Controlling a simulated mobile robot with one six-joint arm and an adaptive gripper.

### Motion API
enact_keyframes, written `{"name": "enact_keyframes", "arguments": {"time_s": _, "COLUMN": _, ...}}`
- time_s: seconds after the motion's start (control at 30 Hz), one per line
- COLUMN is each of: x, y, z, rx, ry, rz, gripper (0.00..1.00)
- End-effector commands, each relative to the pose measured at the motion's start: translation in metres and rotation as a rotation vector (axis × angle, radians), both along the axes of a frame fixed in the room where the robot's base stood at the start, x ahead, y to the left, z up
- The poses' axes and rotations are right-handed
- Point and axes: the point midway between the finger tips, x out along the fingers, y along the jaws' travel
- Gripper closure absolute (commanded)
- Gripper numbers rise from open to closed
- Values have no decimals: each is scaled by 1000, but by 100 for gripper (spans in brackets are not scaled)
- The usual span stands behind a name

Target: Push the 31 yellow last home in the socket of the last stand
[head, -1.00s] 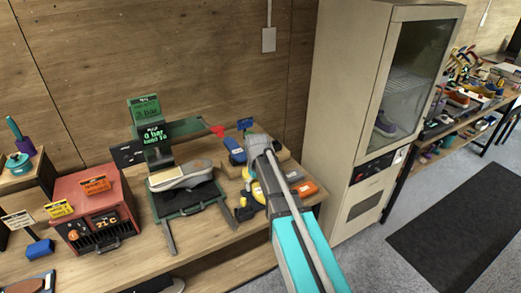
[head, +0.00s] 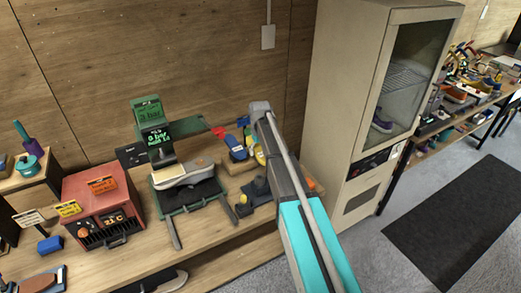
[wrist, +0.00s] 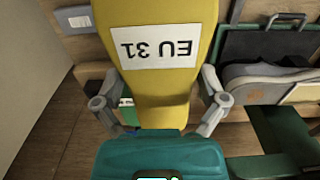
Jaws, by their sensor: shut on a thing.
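The yellow last (wrist: 165,85) fills the middle of the wrist view, with a white "EU 31" label that reads upside down. My gripper (wrist: 160,108) is shut on it, one grey finger on each side. In the head view a yellow piece of the last (head: 259,155) shows just left of my arm, which hides my fingers. A dark stand (head: 262,188) with upright parts and a small yellow piece stands on the bench below it in the picture. I take this as the last stand; its socket cannot be made out. The last appears apart from it.
A green press (head: 188,202) holding a pale sneaker (head: 183,173) stands left of the dark stand. Blue items (head: 236,148) lie behind it, and an orange item (head: 311,183) shows beside my arm. A tall beige cabinet (head: 350,110) closes off the right. A red heater box (head: 103,213) is further left.

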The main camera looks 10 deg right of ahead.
Motion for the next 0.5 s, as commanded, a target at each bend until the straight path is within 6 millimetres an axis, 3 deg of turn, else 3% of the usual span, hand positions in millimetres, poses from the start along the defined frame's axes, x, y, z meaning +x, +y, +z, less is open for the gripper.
{"name": "enact_keyframes", "arguments": {"time_s": 0.5, "x": 0, "y": 0, "z": -13, "rx": 0, "ry": -1, "rz": 0, "gripper": 69}}
